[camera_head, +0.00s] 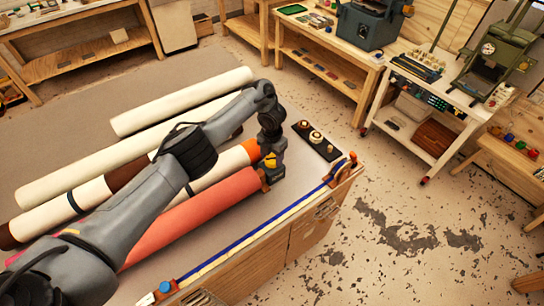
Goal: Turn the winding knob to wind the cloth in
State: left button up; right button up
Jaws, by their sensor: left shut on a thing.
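A coral cloth roll (190,218) lies slantwise along the table, with a brown piece, seemingly the winding knob (264,180), at its far right end. My left gripper (270,179) reaches over the rolls from the left and is shut at this brown piece. The fingertips are small and partly hidden, so the exact grip is hard to see. My left arm covers part of the coral roll and of the rolls behind it. My right gripper is not in view.
Cream rolls (185,101) lie behind the coral one; one has an orange end (252,150). A dark tray (317,141) with small round pieces sits right of the gripper. A blue-lined rail (250,239) with an orange-brown end piece (342,172) runs along the front edge.

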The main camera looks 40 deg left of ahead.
aim_at(272, 158)
pick_arm(q)
jog(key=shift+m, duration=0.5)
jog(key=o, duration=1)
jog(key=shift+o, duration=0.2)
notch_tip(272, 158, up, 9)
jog(key=p, duration=0.8)
jog(key=shift+f, duration=0.15)
jog(key=shift+r+p, duration=1.05)
jog(key=shift+p, duration=0.15)
jog(key=shift+f, duration=0.1)
